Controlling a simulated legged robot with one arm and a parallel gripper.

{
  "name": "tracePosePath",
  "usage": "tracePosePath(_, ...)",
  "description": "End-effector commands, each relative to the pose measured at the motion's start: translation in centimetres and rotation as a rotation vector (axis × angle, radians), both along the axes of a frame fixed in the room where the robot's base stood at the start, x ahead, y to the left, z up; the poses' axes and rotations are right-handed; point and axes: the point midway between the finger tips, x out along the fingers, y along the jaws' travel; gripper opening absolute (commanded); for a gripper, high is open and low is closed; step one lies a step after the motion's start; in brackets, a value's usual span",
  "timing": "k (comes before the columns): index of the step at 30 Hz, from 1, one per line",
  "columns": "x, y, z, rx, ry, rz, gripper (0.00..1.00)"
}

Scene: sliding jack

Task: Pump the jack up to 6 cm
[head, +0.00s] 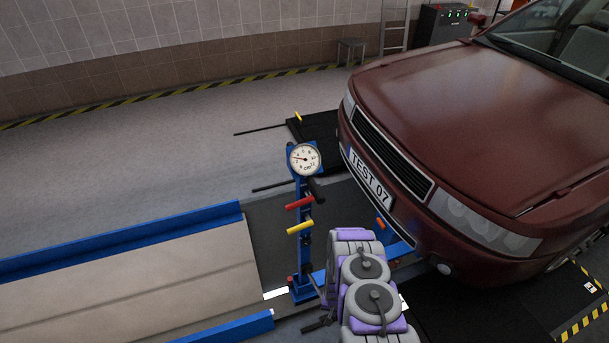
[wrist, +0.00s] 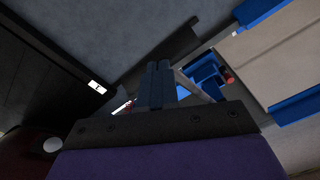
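The blue jack (head: 304,250) stands upright in front of the dark red car. Its round dial (head: 304,158) has a needle pointing left and slightly up; I cannot read the exact value. A black grip (head: 316,190), a red handle (head: 300,202) and a yellow handle (head: 300,227) are on the column. My gripper (head: 313,326) is low beside the jack's base, below the handles and apart from them. In the wrist view my gripper (wrist: 161,85) has its dark fingers together with nothing seen between them. Blue jack parts (wrist: 203,75) and a red knob (wrist: 229,76) lie beyond.
The car (head: 455,120) fills the right side. Blue rails (head: 120,240) edge a beige platform (head: 130,290) at left. A black plate (head: 318,128) lies behind the jack. The grey floor (head: 130,150) at left is clear.

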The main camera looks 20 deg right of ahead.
Motion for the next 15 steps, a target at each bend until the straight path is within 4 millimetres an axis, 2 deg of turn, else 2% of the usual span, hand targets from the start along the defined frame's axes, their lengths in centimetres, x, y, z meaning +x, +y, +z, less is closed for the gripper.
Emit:
tracePosePath(8,0.2,0.1,0.8,0.001,0.003,0.0,0.0)
tracePosePath(15,1.5,0.1,3.2,0.0,0.001,0.0,0.0)
